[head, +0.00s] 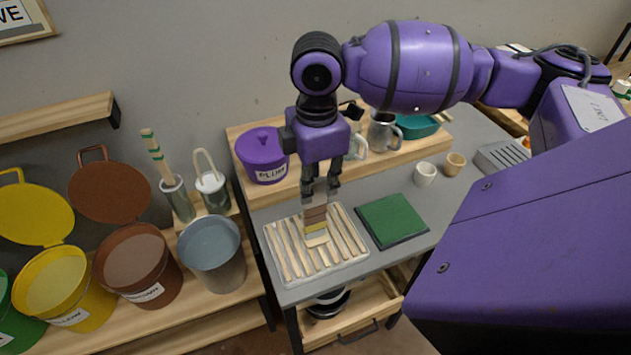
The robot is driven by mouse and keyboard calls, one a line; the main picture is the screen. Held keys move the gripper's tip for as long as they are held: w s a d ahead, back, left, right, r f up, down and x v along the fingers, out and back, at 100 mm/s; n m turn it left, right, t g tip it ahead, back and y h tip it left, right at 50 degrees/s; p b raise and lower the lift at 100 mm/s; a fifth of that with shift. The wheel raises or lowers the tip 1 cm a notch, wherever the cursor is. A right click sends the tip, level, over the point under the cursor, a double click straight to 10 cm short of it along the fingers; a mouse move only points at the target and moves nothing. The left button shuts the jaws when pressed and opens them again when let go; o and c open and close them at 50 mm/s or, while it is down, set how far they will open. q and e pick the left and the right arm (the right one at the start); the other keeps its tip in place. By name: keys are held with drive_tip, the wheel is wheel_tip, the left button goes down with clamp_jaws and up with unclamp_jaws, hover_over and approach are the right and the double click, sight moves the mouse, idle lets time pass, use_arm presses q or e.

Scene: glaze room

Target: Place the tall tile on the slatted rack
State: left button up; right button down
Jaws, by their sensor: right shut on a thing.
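My right gripper (322,188) points down above the slatted rack (284,262) at the front left of the grey table. It is shut on the tall tile (315,222), a narrow upright piece with brown, yellow and pale bands. The tile's lower end is over the middle of the rack's slats; I cannot tell whether it touches them. The fingers hide the tile's top. My left gripper does not show.
A green square mat (392,221) lies right of the rack. Two small cups (425,174) stand behind it. A purple lidded pot (263,155) and metal pitchers (382,132) stand on the raised shelf behind. Glaze buckets (137,267) stand at the left.

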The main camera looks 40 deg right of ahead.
drive_tip(key=c, duration=1.8)
unclamp_jaws()
drive_tip(key=shift+o, duration=0.2)
wheel_tip(320, 180, up, 12)
drive_tip(key=p, duration=0.1)
drive_tip(key=shift+r, duration=0.1)
drive_tip(key=shift+s+a, duration=0.1)
